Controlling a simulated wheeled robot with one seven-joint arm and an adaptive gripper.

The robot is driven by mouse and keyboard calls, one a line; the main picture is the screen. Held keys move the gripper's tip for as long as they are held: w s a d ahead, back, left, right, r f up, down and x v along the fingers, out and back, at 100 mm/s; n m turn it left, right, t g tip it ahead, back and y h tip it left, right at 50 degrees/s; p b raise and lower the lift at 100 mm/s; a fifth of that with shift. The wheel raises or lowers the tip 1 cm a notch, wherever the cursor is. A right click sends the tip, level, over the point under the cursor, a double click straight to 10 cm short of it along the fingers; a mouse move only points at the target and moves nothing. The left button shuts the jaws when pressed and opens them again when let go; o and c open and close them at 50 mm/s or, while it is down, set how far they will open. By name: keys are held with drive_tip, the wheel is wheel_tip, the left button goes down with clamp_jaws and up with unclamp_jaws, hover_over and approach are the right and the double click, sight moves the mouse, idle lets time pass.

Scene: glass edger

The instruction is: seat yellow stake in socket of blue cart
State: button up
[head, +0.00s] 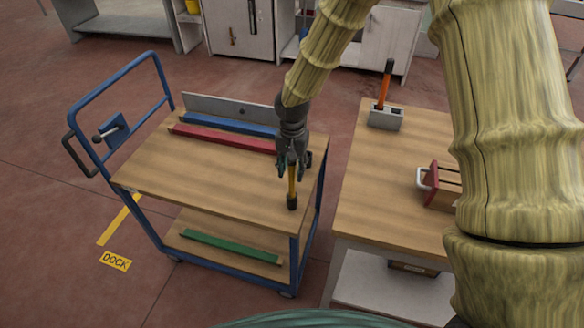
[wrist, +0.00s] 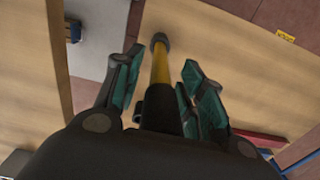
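The yellow stake (head: 291,182) is upright near the right front corner of the blue cart's (head: 210,180) wooden deck. Its lower end meets a short black collar (head: 292,202), which looks like the socket. The collar also shows in the wrist view (wrist: 159,41). How deep the stake goes into it is hidden. My gripper (head: 294,168) is over the stake from above, one finger on each side. In the wrist view the fingers (wrist: 162,88) are apart, with gaps between them and the yellow shaft (wrist: 161,66). The stake's dark upper part is close under my palm.
Red (head: 222,138) and blue (head: 230,124) bars lie at the back of the cart deck, a green bar (head: 230,247) on its lower shelf. A wooden table (head: 375,190) on the right bears a grey block (head: 386,118) with an orange stake (head: 383,90) and a red-ended box (head: 430,182).

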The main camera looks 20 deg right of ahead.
wheel_tip(320, 180, up, 12)
drive_tip(key=shift+r+b, duration=0.15)
drive_tip(key=shift+b, duration=0.9)
